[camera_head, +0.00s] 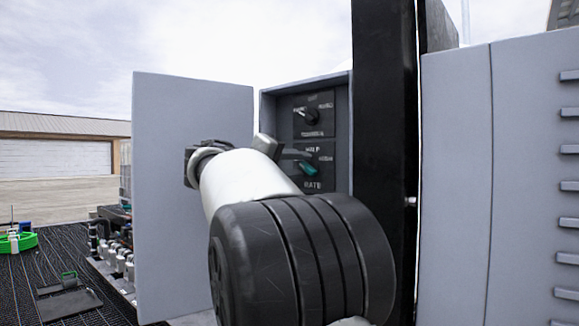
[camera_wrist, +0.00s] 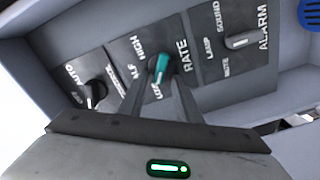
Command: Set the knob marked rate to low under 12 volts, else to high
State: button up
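The teal rate knob (camera_wrist: 159,66) is on a dark panel in the wrist view, with the words HIGH, HALF, LOW and RATE around it. The end of its handle nearer my gripper lies toward LOW; its exact setting is hard to tell. My gripper (camera_wrist: 158,84) reaches toward it with its two fingers apart, one on each side of the handle; firm contact is not visible. In the head view the knob (camera_head: 307,169) shows beside my gripper, which partly covers the panel. No voltage reading is readable in either view.
A selector marked AUTO (camera_wrist: 96,92) and an alarm switch (camera_wrist: 240,41) flank the rate knob. The grey box (camera_head: 342,95) has an open door (camera_head: 180,130) on its left. A black post (camera_head: 385,120) stands close on the right.

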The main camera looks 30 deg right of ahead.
jog(key=b+v, duration=0.2)
jog(key=v, duration=1.5)
jog(key=shift+s+a, duration=0.15)
jog(key=shift+a, duration=0.05)
